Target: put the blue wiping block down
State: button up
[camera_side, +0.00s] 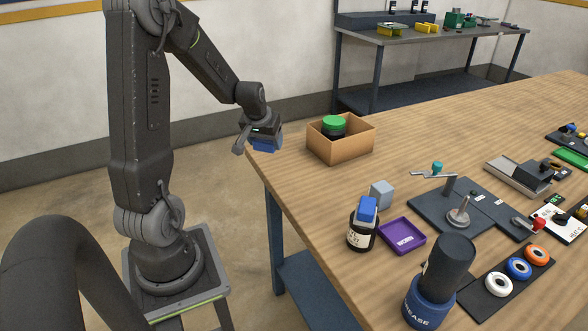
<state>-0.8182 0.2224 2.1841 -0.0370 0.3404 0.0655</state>
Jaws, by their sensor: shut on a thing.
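My gripper (262,136) hangs at the end of my arm near the table's far left corner, left of the open cardboard box. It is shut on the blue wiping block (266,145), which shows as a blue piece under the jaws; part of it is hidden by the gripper. I cannot tell from this view whether the block touches the table edge or hangs clear of it.
The cardboard box (340,149) holds a green-topped dark container (334,126). A dark labelled jar (361,236) with a blue top, a grey cube (381,194), a purple tray (402,236) and a grease container (430,300) stand nearer. Bare wood lies right of the box.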

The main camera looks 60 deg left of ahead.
send_over(295, 172)
jog(key=d, duration=0.1)
jog(key=f, duration=0.3)
jog(key=s+f, duration=0.1)
jog(key=f, duration=0.1)
jog(key=shift+f, duration=1.85)
jog(key=shift+f, duration=0.1)
jog(key=o, duration=0.9)
jog(key=v, duration=1.2)
jog(key=s+d+r+m+t+h, duration=0.1)
jog(key=s+d+r+m, duration=0.1)
jog(key=d+r, duration=0.4)
jog(key=s+d+r+m+t, duration=0.1)
jog(key=s+d+r+m, duration=0.2)
jog(key=d, duration=0.6)
jog(key=s+d+r+m+h, duration=0.2)
jog(key=s+d+r+m, duration=0.1)
jog(key=s+d, duration=0.5)
jog(key=shift+s+d+m, duration=0.35)
jog(key=shift+s+m, duration=0.15)
jog(key=shift+s, duration=0.15)
